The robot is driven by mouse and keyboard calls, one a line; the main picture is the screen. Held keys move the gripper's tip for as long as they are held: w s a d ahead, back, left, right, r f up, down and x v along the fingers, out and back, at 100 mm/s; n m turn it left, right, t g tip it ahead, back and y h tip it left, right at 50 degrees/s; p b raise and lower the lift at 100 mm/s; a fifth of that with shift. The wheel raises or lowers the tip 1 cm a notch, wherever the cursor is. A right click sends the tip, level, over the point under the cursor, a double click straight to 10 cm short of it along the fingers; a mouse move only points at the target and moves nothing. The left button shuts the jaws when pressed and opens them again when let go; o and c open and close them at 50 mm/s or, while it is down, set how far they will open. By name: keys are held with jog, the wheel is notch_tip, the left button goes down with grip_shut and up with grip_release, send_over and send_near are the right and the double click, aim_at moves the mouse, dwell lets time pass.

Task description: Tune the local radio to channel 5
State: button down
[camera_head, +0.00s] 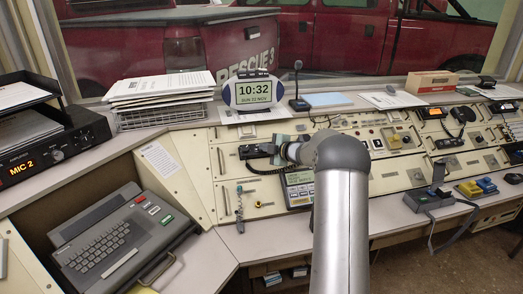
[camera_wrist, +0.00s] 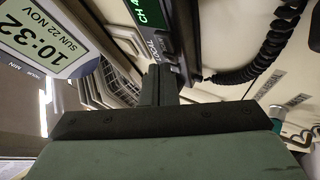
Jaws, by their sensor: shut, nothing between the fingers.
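A radio (camera_wrist: 165,30) with a dark front shows at the top of the wrist view. Its green display (camera_wrist: 148,12) reads "CH 4", though its edge is cut off by the frame. My gripper (camera_wrist: 161,72) is shut with nothing between its fingers. Its fingertips are close to the radio's front, just below the display; I cannot tell whether they touch it. In the head view my gripper (camera_head: 281,142) is at the console panel, beside a black handset (camera_head: 256,151), and with the arm it hides most of the radio.
A digital clock (camera_head: 253,92) stands above the panel, and it is near the gripper in the wrist view (camera_wrist: 45,40). A coiled black cord (camera_wrist: 277,45) hangs beside the radio. A desk microphone (camera_head: 298,88) stands behind. A keyboard unit (camera_head: 105,240) sits at left.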

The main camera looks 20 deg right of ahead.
jog(key=shift+s+r, duration=0.25)
jog(key=shift+r, duration=0.15)
jog(key=shift+r, duration=0.1)
jog(key=s+r, duration=0.1)
jog(key=r+p, duration=0.1)
jog(key=s+r+p, duration=0.1)
jog(key=r, duration=0.1)
jog(key=shift+s+a, duration=0.3)
jog(key=shift+s, duration=0.05)
dwell(2.2)
